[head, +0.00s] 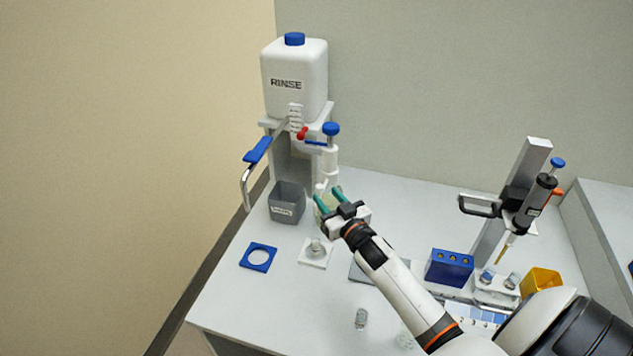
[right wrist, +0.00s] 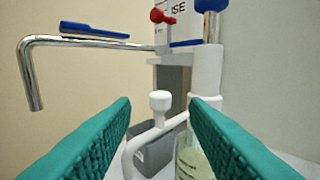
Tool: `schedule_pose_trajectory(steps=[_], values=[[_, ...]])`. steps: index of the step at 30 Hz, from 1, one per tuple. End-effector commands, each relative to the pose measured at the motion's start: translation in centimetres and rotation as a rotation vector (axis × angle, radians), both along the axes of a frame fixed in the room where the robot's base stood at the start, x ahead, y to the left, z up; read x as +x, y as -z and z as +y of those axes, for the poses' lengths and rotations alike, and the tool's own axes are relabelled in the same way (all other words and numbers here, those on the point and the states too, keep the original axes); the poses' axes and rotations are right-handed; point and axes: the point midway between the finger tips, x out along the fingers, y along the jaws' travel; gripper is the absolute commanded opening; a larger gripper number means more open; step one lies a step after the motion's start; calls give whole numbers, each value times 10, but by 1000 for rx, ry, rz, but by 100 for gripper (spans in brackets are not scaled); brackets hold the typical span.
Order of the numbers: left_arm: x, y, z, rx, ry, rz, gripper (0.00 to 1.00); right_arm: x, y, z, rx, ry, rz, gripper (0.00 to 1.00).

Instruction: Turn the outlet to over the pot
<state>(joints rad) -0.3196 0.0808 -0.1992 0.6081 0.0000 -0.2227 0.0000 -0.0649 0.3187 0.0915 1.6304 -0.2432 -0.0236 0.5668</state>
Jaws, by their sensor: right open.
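A white outlet tube (right wrist: 140,137) with an upright round knob (right wrist: 161,101) shows in the right wrist view, running out from a white dispenser column (right wrist: 206,72) and bending down at its left end. The column has a blue top (head: 331,128) and stands on a glass bottle (right wrist: 190,160). My right gripper (head: 329,197) is open; its teal fingers stand either side of the outlet's knob in the wrist view, with nothing between them held. A small clear pot (head: 316,247) is on a white square plate (head: 318,262), in front of the dispenser. My left gripper is not in view.
A grey labelled bin (head: 287,203) stands left of the dispenser. A chrome spout (head: 246,188) with a blue lever (head: 257,150) juts left from the RINSE tank (head: 294,75). A blue ring plate (head: 258,257) lies front left. A blue block (head: 449,267) and pipette stand (head: 515,195) are right.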

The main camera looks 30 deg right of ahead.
Motion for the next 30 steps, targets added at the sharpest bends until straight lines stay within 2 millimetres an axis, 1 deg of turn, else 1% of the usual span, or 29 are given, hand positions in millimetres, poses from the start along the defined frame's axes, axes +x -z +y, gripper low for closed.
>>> schedule_pose_trajectory(steps=[1, 2, 4, 5, 9, 12, 16, 22, 27, 30], values=[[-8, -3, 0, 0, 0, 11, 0, 12, -3, -1, 0, 1, -2, 41], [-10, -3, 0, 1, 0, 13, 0, 18, -3, -2, 0, 1, -3, 41], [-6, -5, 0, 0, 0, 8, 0, 30, -2, -2, 0, 1, -1, 41], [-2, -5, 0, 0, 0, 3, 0, 35, -3, -3, 0, 1, -1, 41], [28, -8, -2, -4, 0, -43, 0, 52, -1, -4, -1, 1, -1, 41], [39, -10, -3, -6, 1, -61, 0, 58, -1, -5, -1, 0, 1, 41], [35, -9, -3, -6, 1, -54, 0, 61, 0, -5, -1, 0, 1, 41], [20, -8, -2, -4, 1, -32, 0, 61, 0, -5, -1, 0, 1, 41], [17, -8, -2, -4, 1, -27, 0, 61, 0, -5, -1, 0, 1, 13], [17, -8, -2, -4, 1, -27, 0, 61, 0, -5, -1, 0, 1, 0]])
